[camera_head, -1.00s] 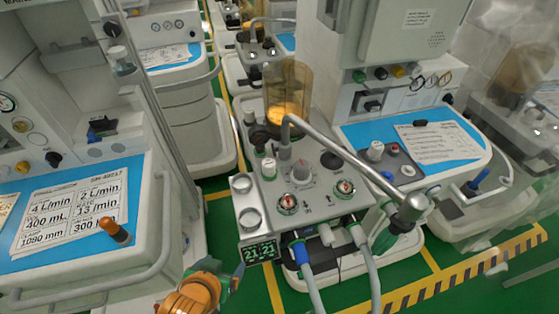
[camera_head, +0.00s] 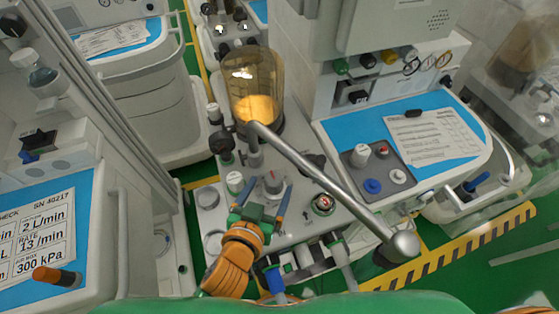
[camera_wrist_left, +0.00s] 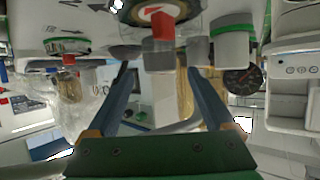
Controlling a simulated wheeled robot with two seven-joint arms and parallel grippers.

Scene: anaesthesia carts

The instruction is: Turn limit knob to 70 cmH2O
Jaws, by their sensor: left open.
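A grey knob (camera_head: 273,182), probably the limit knob, stands on the grey absorber panel (camera_head: 297,230). My left gripper (camera_head: 269,184) is open, with one blue-grey finger on each side of this knob in the head view. In the left wrist view, a grey knob with a red mark (camera_wrist_left: 163,27) shows just beyond the open fingertips of my left gripper (camera_wrist_left: 159,70). I cannot tell whether the fingers touch it. The scale around the knob is too small or covered to read. My right gripper is not in view.
A silver tube arm (camera_head: 325,180) slants across the panel close to the right of my gripper. An amber canister (camera_head: 252,90) stands behind. Hoses hang at the front.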

